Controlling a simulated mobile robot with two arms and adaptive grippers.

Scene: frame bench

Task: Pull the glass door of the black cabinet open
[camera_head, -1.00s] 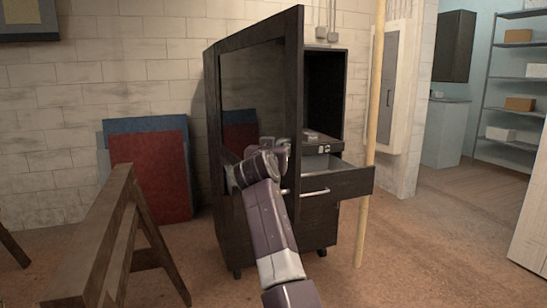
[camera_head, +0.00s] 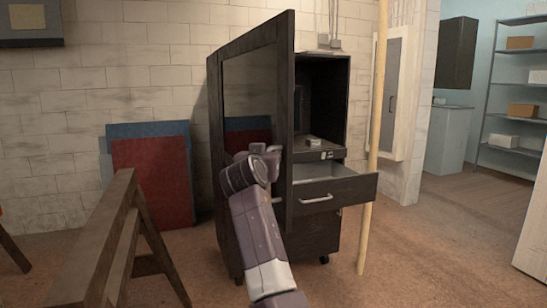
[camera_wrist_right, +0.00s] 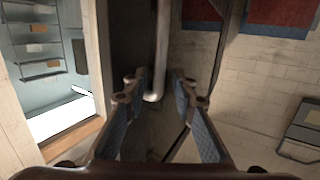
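The black cabinet (camera_head: 318,228) stands against the block wall in the head view. Its glass door (camera_head: 248,88) is swung partly open, with the dark interior showing to its right. My right gripper (camera_head: 264,158) is at the door's front, near its free edge. In the right wrist view, the metal door handle (camera_wrist_right: 160,55) runs between the two fingers of this gripper (camera_wrist_right: 159,85). The fingers are apart, with gaps on both sides of the handle. Whether either finger touches it is hard to tell. My left gripper is not in view.
A drawer (camera_head: 335,192) is pulled out below the cabinet's opening. A wooden pole (camera_head: 376,130) stands just right of it. A wooden sawhorse (camera_head: 108,235) is at the front left. Red and blue panels (camera_head: 152,175) lean on the wall behind.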

